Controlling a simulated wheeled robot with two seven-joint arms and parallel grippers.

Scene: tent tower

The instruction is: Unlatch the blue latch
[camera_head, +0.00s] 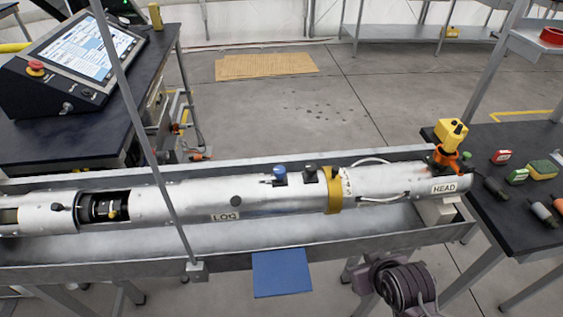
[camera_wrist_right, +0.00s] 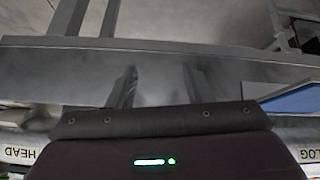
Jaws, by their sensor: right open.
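The blue latch (camera_head: 280,173) is a small blue knob on top of the long silver cylinder (camera_head: 190,203), left of a black knob (camera_head: 310,173). It stands up from the cylinder and nothing touches it. I cannot tell its exact latch position. My right gripper (camera_wrist_right: 160,88) is open and empty, its two dark fingers apart over the grey trough. In the head view my right arm comes in at the bottom right, in front of the trough and well away from the blue latch. My left gripper is not in view.
The cylinder lies in a grey trough (camera_head: 120,259). A thin upright pole (camera_head: 150,150) crosses in front of the cylinder. A blue panel (camera_head: 282,273) hangs at the trough's front. A yellow-orange device (camera_head: 450,140) stands at the HEAD end. A dark table (camera_head: 500,145) is at right.

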